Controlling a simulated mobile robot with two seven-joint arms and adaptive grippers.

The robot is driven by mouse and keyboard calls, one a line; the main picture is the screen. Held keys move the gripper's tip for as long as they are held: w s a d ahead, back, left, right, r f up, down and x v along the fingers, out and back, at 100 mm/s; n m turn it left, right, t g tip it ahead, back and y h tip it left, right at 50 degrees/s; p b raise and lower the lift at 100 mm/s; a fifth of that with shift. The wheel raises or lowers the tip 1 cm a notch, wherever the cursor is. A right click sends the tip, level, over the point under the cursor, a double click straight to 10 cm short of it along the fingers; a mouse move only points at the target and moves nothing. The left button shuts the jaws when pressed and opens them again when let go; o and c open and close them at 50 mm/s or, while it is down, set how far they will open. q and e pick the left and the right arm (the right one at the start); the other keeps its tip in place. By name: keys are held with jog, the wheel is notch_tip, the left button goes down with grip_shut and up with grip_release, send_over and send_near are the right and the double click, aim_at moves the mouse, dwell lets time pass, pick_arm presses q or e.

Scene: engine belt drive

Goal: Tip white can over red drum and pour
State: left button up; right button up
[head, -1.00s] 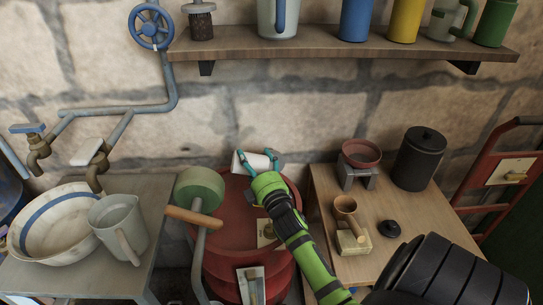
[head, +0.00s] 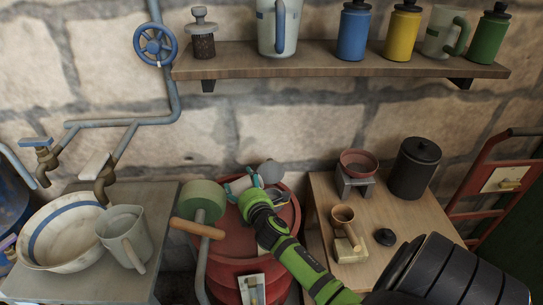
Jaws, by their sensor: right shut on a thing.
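The red drum (head: 233,245) stands between the two tables against the stone wall. My right gripper (head: 254,184), with teal fingers on a green wrist, is over the drum's top. It is shut on the white can (head: 241,185), which lies tilted over the drum. The gripper and wrist hide part of the can. A round grey shape (head: 270,172) shows just right of the fingers; I cannot tell whether it is part of the can. No poured stream is visible. My left gripper is not in view.
A jug (head: 122,237) and bowl (head: 45,243) are on the left table. The right table holds a black canister (head: 414,170) and small items. A shelf (head: 340,61) runs above.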

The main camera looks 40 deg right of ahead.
jog(key=r+n+g+p, duration=0.1)
jog(key=n+p, duration=0.1)
jog(key=p, duration=0.2)
jog(key=shift+r+p, duration=0.3)
jog(key=shift+w+a+f+n+g+h+p, duration=0.1)
jog(key=shift+f+n+g+h+p, duration=0.3)
jog(key=shift+n, duration=0.9)
jog(key=r+p, duration=0.3)
jog(key=p, duration=0.1)
jog(key=r+p, duration=0.3)
jog(key=p, duration=0.1)
jog(key=w+a+r+p, duration=0.1)
jog(key=r+p, duration=0.2)
jog(key=r, duration=0.1)
jog(key=shift+p, duration=0.4)
notch_tip(320, 180, up, 2)
jog(key=a+n+g+h+p, duration=0.1)
jog(key=n+p, duration=0.1)
jog(key=p, duration=0.2)
notch_tip(320, 180, up, 5)
jog(key=n+g+h, duration=0.1)
jog(key=n, duration=0.1)
send_over(237, 182)
jog(key=w+a, duration=0.2)
jog(key=shift+s+a+f, duration=0.1)
jog(key=shift+a+f, duration=0.05)
jog(key=shift+f, duration=0.05)
